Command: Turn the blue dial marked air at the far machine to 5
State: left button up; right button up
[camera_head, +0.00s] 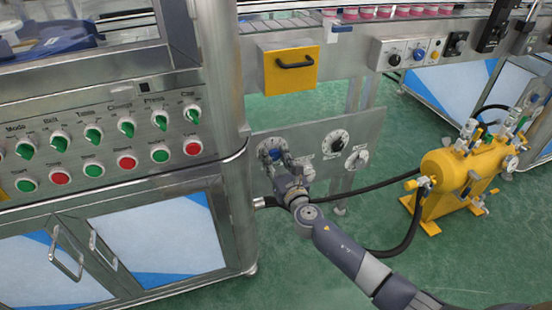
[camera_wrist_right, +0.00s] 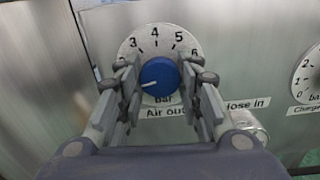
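The blue dial (camera_wrist_right: 160,76) sits on a round white scale with 3, 4, 5 and 6 showing and "bar" and "Air out" printed below. Its white mark points left and slightly down, away from the 5 at upper right. The lower numbers are hidden by a finger. My right gripper (camera_wrist_right: 160,84) has one finger on each side of the dial, close to its edges, with no clear grip on it. In the head view the dial (camera_head: 270,150) is partly covered by my right gripper (camera_head: 277,163). My left gripper is not in view.
More black-and-white dials (camera_head: 336,142) sit right of the blue one on the same metal panel (camera_head: 368,128). A yellow tank (camera_head: 455,175) with hoses stands at right. A control panel with green and red knobs (camera_head: 126,128) is at left.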

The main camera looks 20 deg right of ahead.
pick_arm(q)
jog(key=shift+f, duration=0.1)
pick_arm(e)
jog(key=shift+m, duration=0.3)
